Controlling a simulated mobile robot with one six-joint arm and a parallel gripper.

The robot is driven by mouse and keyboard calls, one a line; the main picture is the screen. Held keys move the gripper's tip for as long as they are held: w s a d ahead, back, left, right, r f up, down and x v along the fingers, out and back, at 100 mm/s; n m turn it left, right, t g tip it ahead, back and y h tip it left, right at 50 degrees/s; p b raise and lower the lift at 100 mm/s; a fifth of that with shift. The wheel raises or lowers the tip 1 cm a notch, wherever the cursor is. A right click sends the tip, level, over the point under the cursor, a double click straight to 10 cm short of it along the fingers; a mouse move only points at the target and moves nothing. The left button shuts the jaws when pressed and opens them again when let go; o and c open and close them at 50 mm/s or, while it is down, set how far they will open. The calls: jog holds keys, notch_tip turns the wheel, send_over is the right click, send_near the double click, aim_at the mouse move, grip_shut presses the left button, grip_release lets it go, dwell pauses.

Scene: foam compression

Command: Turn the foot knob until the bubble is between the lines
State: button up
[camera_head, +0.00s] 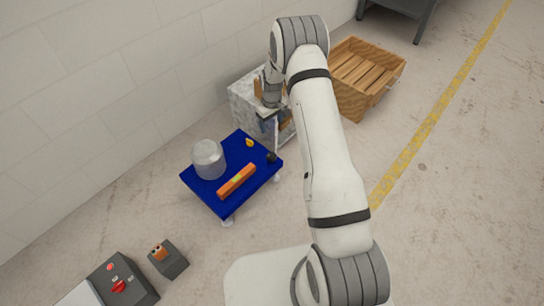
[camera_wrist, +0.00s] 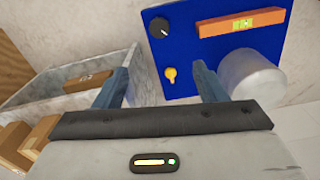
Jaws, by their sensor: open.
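A blue square plate (camera_head: 220,199) on short feet carries an orange spirit level (camera_head: 236,181) with a yellow-green vial (camera_wrist: 243,23); the bubble and lines are too small to read. A black round knob (camera_head: 271,157) with a pale mark sits at the plate's corner and also shows in the wrist view (camera_wrist: 159,27). A small yellow knob or lever (camera_head: 249,142) is near the plate's edge, and also in the wrist view (camera_wrist: 170,76). My gripper (camera_wrist: 164,77) is open and empty, its blue fingers apart, above and beyond the plate's far edge near the grey bin, clear of the black knob.
A grey cylinder (camera_head: 208,159) stands on the plate. A mottled grey bin (camera_wrist: 80,72) with a brown block (camera_wrist: 88,82) is beside it. A wooden crate (camera_head: 368,78) stands behind. A dark box with red controls (camera_head: 119,285) and a small grey block (camera_head: 168,262) are front left.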

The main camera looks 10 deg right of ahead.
aim_at(271, 155)
jog(key=shift+n, duration=0.5)
jog(key=f+b, duration=0.1)
jog(key=f, duration=0.6)
jog(key=f+b, duration=0.1)
jog(key=f, duration=0.6)
jog(key=f+b, duration=0.1)
jog(key=f, duration=0.6)
jog(key=shift+w+f+b, duration=0.3)
jog(key=shift+w+f, duration=0.05)
jog(key=shift+w, duration=0.05)
jog(key=shift+c, duration=0.4)
jog(key=c, duration=0.9)
